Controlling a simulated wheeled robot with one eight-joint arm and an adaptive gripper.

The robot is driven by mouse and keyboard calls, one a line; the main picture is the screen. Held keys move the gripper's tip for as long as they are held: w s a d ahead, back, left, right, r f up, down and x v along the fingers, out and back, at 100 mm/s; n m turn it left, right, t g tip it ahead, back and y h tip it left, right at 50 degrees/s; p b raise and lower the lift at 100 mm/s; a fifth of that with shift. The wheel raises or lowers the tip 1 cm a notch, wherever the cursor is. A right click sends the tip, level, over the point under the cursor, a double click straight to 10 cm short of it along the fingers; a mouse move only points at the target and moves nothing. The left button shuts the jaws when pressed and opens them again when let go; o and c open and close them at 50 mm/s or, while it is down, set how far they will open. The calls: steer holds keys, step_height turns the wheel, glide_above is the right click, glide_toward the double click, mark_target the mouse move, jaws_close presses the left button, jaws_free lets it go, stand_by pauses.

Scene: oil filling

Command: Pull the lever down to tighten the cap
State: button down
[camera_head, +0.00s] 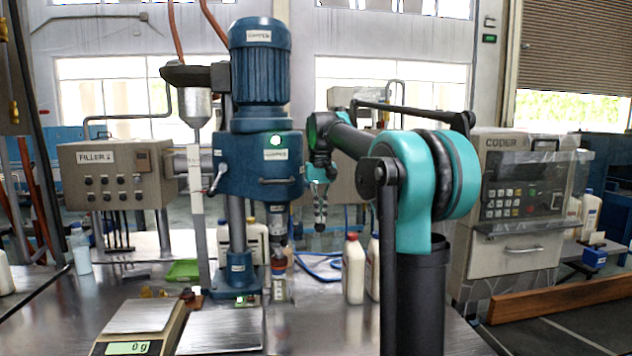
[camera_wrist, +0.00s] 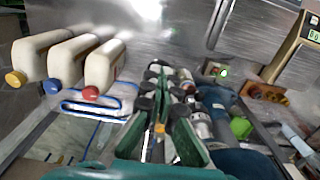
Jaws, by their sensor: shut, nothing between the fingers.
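The blue capping machine (camera_head: 258,163) stands on the metal table with its motor on top. A short silver lever (camera_head: 217,178) sticks out at its left side, tilted, and a dark horizontal handle (camera_head: 275,181) is on its front. A small bottle (camera_head: 279,274) stands upright below the head; its cap is hard to make out. My gripper (camera_head: 319,222) is shut and empty, pointing down just right of the machine, apart from the lever. In the wrist view my gripper (camera_wrist: 168,85) is at the centre, with the blue machine partly visible at lower right.
White bottles (camera_head: 353,268) stand right of the machine; the wrist view shows bottles with yellow, blue and red caps (camera_wrist: 91,93). A scale (camera_head: 138,318) reading 0 g is at front left. The filler box (camera_head: 115,172) is left, the coder (camera_head: 518,190) right.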

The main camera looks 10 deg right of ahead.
steer(key=shift+f, duration=0.1)
steer(key=shift+w+f, duration=0.75)
steer(key=shift+f, duration=0.1)
steer(key=shift+w+f, duration=0.3)
steer(key=shift+w, duration=0.05)
steer(key=shift+s, duration=0.1)
stand_by(1.6)
